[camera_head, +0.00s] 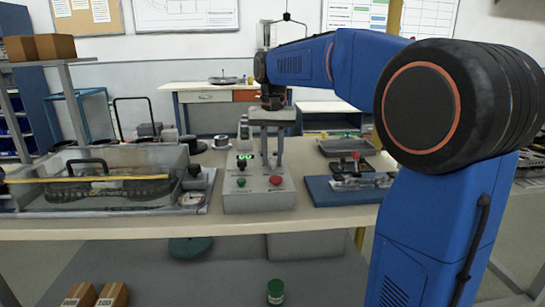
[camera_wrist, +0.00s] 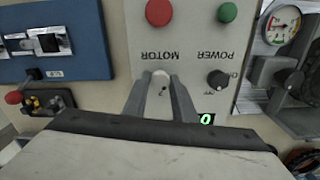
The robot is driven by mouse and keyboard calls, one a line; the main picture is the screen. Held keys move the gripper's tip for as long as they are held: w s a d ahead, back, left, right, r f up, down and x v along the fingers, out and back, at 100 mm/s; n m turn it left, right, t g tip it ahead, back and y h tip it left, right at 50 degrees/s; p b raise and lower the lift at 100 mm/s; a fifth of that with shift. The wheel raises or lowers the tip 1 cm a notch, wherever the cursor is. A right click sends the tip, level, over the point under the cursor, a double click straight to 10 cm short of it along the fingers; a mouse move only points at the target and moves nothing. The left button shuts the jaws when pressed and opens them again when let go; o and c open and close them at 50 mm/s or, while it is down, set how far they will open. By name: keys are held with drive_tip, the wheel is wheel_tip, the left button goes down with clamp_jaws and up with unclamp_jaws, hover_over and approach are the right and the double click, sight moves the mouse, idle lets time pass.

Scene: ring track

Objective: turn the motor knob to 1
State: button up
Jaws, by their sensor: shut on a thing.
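The grey control box (camera_head: 258,202) stands on the workbench in the head view, below my gripper (camera_head: 272,160). In the wrist view its panel (camera_wrist: 190,30) is upside down, with the printed words MOTOR and POWER. My gripper (camera_wrist: 162,82) reaches down to the panel and is shut on the motor knob (camera_wrist: 161,77), whose pale top shows between the fingertips. The knob's pointer and scale are mostly hidden by the fingers. The black power knob (camera_wrist: 218,79) is beside the right finger. A green lit display (camera_wrist: 207,118) seems to show 0.
A red button (camera_wrist: 159,12) and a green button (camera_wrist: 228,12) are on the same panel. A clear-walled case (camera_head: 105,180) stands left of the box, and a blue board with a fixture (camera_head: 345,187) lies to the right. A round gauge (camera_wrist: 284,24) is close by.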

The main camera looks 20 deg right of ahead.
sight(273, 159)
drive_tip(key=shift+n, duration=0.8)
drive_tip(key=o, duration=1)
drive_tip(key=shift+o, duration=0.2)
drive_tip(key=shift+r, duration=0.1)
wheel_tip(273, 159, up, 17)
